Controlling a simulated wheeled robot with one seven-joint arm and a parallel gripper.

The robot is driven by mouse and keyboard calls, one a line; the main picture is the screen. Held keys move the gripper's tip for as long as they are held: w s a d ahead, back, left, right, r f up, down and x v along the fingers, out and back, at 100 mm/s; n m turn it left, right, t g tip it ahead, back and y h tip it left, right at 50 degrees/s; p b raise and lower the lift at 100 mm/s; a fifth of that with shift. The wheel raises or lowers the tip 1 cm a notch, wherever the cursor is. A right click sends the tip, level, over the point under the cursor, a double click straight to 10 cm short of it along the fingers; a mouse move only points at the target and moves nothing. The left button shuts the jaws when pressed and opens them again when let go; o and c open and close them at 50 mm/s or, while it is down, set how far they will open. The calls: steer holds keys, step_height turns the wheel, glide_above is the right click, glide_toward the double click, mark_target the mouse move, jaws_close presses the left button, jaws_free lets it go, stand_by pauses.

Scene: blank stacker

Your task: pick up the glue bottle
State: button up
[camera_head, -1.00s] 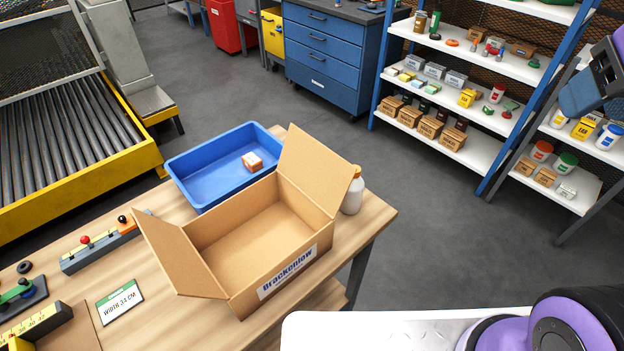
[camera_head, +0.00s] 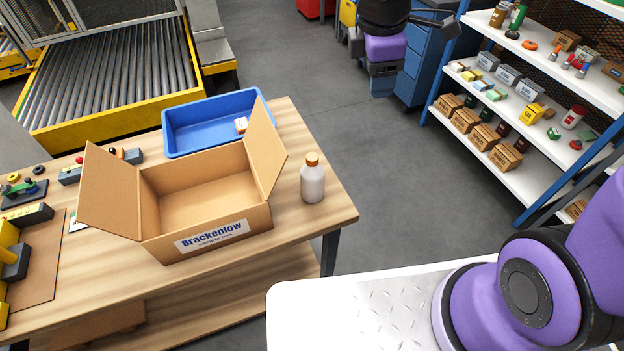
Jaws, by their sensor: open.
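The glue bottle (camera_head: 312,183), whitish with an orange cap, stands upright on the wooden workbench (camera_head: 310,231), just right of the open cardboard box and apart from it. It is fully in view. My gripper (camera_head: 381,72) is at the top of the view, at the end of my purple and black arm, beyond the bench and well away from the bottle. It is open with nothing seen in it; its fingertips are small and hard to make out.
The cardboard box (camera_head: 218,231) with raised flaps stands beside the bottle. Shelves (camera_head: 520,185) with goods stand at the right. The bench right of the bottle is clear.

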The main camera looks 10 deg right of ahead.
steer(key=w+a+f+n+g+y, duration=0.1)
steer(key=w+a+f+n+g, duration=0.1)
steer(key=a+f+n, duration=0.8)
glide_above(312, 156)
steer(key=shift+y, duration=0.3)
steer(key=f, duration=0.6)
steer(key=shift+s+a+f, duration=0.1)
steer(key=shift+a+f, duration=0.2)
steer(key=shift+f, duration=0.05)
steer(key=shift+d+f, duration=0.2)
steer(key=shift+f, duration=1.15)
steer(key=shift+d+f, duration=0.15)
steer(key=shift+f, duration=1.2)
jaws_close()
